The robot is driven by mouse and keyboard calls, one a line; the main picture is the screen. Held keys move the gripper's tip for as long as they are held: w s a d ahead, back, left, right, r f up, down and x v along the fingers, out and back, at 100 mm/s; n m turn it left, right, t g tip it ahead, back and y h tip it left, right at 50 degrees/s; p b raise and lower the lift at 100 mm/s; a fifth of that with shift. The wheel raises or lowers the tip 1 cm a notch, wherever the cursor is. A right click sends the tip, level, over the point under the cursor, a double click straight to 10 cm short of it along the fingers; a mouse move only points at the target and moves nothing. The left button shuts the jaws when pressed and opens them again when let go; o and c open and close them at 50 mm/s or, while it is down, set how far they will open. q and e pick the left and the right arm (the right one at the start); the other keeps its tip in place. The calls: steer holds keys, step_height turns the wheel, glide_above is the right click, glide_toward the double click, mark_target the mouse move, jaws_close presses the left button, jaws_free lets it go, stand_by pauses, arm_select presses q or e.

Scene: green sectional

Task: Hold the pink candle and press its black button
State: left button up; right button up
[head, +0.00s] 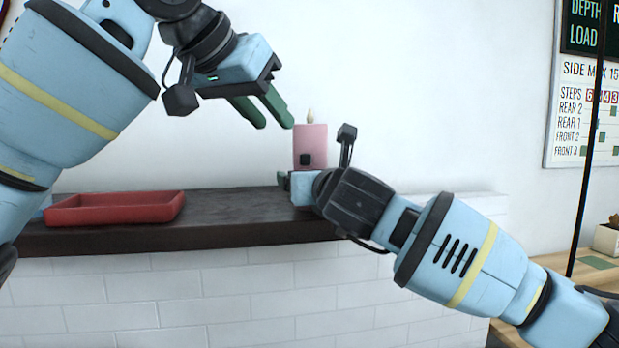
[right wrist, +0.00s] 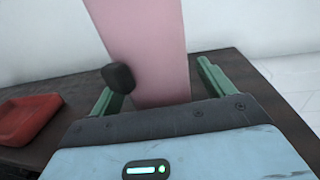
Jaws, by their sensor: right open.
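The pink candle (head: 311,140) stands upright on the dark counter top (head: 240,207), with a small pale flame shape at its top. Its black button (head: 305,159) is on the side facing me. In the right wrist view, the candle (right wrist: 145,45) rises between the fingers of my open right gripper (right wrist: 160,85), with room at its right side. The black button (right wrist: 118,77) sticks out near the left finger. In the head view, my right gripper's body hides the candle's foot. My left gripper (head: 276,126) is open and empty, above and left of the candle, its fingertips apart from it.
A red tray (head: 115,208) lies on the counter to the left and also shows in the right wrist view (right wrist: 28,118). A white wall stands behind. A sign board (head: 585,85), a black pole (head: 590,130) and a white planter (head: 607,240) are at the right.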

steer(key=shift+c, duration=0.3)
steer(key=c, duration=1.1)
arm_select(q)
jaws_close()
stand_by(3.4)
